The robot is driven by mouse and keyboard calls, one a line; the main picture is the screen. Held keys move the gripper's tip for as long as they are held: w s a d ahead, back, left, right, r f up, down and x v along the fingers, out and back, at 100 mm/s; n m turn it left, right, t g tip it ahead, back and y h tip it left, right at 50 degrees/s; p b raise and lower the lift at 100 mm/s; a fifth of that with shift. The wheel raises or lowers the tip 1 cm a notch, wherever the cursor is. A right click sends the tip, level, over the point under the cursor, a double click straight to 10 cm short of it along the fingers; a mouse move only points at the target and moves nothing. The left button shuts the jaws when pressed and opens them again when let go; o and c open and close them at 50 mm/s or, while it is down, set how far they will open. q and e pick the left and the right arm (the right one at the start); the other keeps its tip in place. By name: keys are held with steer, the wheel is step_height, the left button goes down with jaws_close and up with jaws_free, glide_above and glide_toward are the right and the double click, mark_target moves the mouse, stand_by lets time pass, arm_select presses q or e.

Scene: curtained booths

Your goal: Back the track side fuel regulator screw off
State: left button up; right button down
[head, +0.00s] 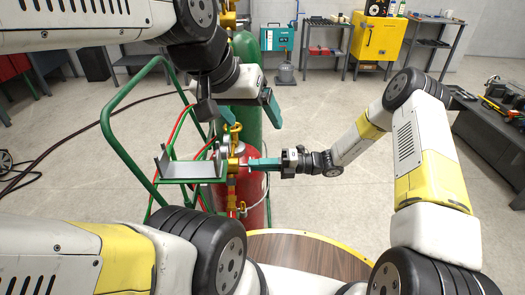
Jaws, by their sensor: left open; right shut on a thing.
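A red fuel cylinder (256,207) stands in a green cart (117,150), with a brass regulator (234,165) and round gauges at its top. My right gripper (251,164) reaches in from the right, level, with its teal fingers shut on the regulator's adjusting screw at its right side. The screw itself is mostly hidden between the fingers. My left gripper (250,112) hangs above the regulator, in front of the tall green cylinder (246,70). Its teal fingers are spread apart and hold nothing.
Red hoses (180,127) run down the cart's left side. A grey tray (195,169) sits on the cart by the regulator. A round wooden tabletop (305,254) is close in front. A yellow cabinet (378,38) and a dark bench (490,135) stand farther off. Open floor lies between.

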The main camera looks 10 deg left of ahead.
steer(key=n, duration=0.3)
steer(key=shift+f+n, duration=0.1)
steer(key=shift+n, duration=0.2)
steer(key=n, duration=0.3)
steer(key=shift+n, duration=0.3)
steer(key=n, duration=0.3)
steer(key=shift+n, duration=0.3)
